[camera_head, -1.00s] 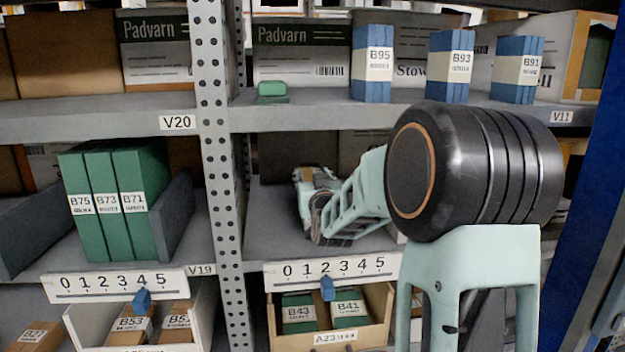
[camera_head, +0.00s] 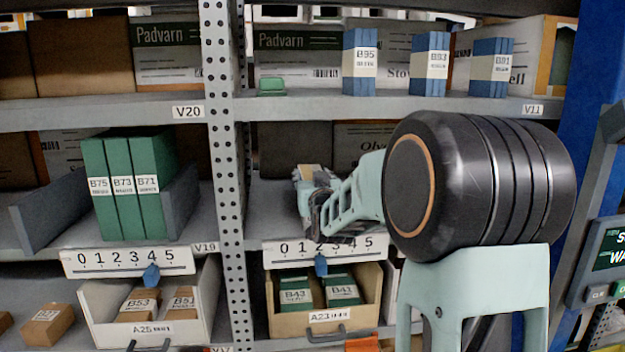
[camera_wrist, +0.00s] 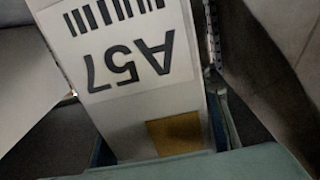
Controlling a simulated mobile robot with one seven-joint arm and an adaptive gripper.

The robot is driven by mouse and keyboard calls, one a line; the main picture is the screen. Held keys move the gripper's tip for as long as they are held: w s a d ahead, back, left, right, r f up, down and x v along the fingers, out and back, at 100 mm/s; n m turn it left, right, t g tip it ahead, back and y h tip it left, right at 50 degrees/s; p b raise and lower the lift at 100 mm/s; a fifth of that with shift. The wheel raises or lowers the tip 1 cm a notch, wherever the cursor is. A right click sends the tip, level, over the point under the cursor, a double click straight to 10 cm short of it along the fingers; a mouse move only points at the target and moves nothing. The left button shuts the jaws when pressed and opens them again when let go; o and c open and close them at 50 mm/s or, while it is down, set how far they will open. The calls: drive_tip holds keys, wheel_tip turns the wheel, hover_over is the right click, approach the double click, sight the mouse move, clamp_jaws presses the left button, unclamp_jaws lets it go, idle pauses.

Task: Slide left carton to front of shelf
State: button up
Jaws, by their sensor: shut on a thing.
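My gripper (camera_head: 314,200) is over the middle shelf, in the bay right of the perforated post, near the shelf's front edge. In the wrist view a pale carton (camera_wrist: 122,108) lies between the fingers, with an upside-down A57 label and a brown patch. My gripper is shut on it. In the head view the carton is mostly hidden by my gripper; only a small tan patch at its top left may belong to it. I cannot tell how it stands on the shelf.
A strip numbered 0 to 5 (camera_head: 325,248) runs along the shelf front. The perforated post (camera_head: 222,175) stands close left of my gripper. Larger cartons (camera_head: 362,137) stand behind. Green boxes (camera_head: 129,190) fill the left bay. Drawer A23 (camera_head: 330,317) is below.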

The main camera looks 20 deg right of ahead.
drive_tip(key=shift+s, duration=0.1)
drive_tip(key=o, duration=1.6)
drive_tip(key=shift+s, duration=0.1)
drive_tip(key=v, duration=1.1)
drive_tip(key=shift+s+a, duration=0.1)
drive_tip(key=shift+s, duration=0.25)
